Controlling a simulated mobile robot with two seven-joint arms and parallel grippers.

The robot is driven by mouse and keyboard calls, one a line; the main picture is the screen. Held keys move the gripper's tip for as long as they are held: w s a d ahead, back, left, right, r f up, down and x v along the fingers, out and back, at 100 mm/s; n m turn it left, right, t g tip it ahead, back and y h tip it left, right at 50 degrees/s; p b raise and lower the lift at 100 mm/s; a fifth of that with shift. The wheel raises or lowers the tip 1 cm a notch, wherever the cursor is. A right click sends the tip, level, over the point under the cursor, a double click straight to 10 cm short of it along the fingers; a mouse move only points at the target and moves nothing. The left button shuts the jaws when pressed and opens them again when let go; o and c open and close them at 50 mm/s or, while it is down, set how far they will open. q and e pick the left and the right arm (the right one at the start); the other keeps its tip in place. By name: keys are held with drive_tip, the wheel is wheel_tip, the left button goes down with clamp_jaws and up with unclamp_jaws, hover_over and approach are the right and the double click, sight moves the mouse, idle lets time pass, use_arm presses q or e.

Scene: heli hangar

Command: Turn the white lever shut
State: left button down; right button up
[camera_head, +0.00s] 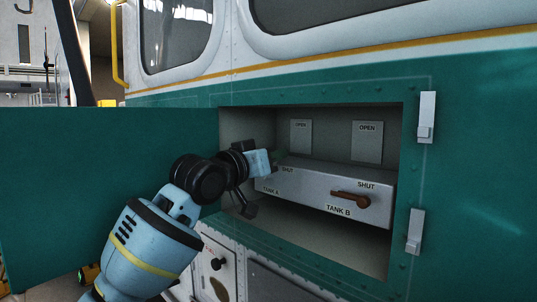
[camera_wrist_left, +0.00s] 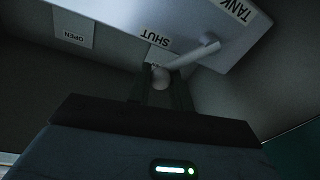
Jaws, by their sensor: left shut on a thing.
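In the left wrist view, the white lever (camera_wrist_left: 190,58) runs from its pivot on the pale tank box to a rounded end near a SHUT label (camera_wrist_left: 157,39). My left gripper (camera_wrist_left: 160,88) is shut on that rounded end. In the head view my left gripper (camera_head: 272,160) reaches into the open compartment at the TANK A side of the grey box (camera_head: 310,188). There the gripper and wrist hide the white lever.
A brown lever (camera_head: 350,199) sits on the TANK B side, below another SHUT label. OPEN plates (camera_head: 367,142) are on the back wall. The compartment's green door (camera_head: 100,190) stands open at left. Two latches (camera_head: 427,117) are on the right edge.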

use_arm(q)
drive_tip(key=shift+d+f, duration=0.2)
drive_tip(key=shift+f, duration=0.45)
drive_tip(key=c, duration=1.5)
unclamp_jaws()
drive_tip(key=shift+o, duration=1.1)
drive_tip(key=shift+r, duration=0.3)
drive_tip(key=shift+a, duration=0.15)
drive_tip(key=shift+s+a, duration=0.1)
drive_tip(key=shift+s, duration=0.15)
drive_tip(key=v, duration=0.7)
drive_tip(key=shift+c, duration=0.4)
